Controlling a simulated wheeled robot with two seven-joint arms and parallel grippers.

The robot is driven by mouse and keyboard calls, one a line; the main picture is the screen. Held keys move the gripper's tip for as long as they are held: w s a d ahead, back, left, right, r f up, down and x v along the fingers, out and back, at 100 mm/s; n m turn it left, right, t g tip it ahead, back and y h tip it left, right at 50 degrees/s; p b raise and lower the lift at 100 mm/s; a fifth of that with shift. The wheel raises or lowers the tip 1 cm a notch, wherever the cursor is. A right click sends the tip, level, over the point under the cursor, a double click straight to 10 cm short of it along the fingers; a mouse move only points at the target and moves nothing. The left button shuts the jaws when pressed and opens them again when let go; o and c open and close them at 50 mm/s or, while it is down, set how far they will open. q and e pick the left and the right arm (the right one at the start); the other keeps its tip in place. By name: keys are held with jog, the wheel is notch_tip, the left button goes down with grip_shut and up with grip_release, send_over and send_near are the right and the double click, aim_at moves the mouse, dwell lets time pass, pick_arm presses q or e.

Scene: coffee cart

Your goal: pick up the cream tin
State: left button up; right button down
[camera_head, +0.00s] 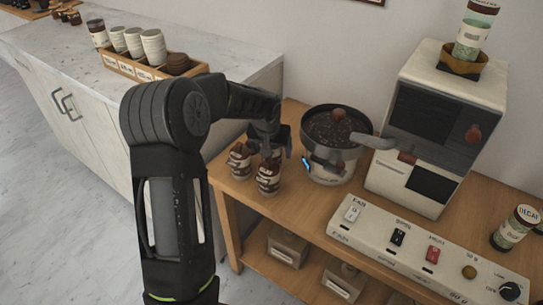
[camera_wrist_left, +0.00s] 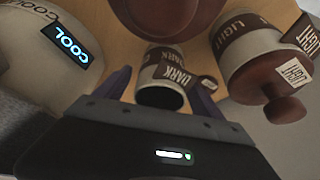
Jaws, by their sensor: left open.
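Two cream-coloured tins with brown labels and dark brown tops, a left one (camera_head: 239,161) and a front one (camera_head: 268,179), stand near the left front corner of the wooden table. I cannot tell which one the task means. My left gripper (camera_head: 275,154) is just behind and above them, pointing down, its fingers partly hidden. In the left wrist view, a pale tin marked DARK (camera_wrist_left: 162,72) appears between the open fingertips (camera_wrist_left: 160,88); contact is not clear. A larger lidded canister marked LIGHT (camera_wrist_left: 250,58) is to its right. My right gripper is not in view.
A round cooling pan (camera_head: 331,130) is close right of the gripper; its COOL label (camera_wrist_left: 65,42) shows in the wrist view. A cream machine (camera_head: 435,125), a switch panel (camera_head: 420,258) and a DECAF tin (camera_head: 515,228) stand further right. A marble counter (camera_head: 215,60) is behind left.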

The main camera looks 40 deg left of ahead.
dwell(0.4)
pick_arm(q)
grip_shut()
dwell(0.7)
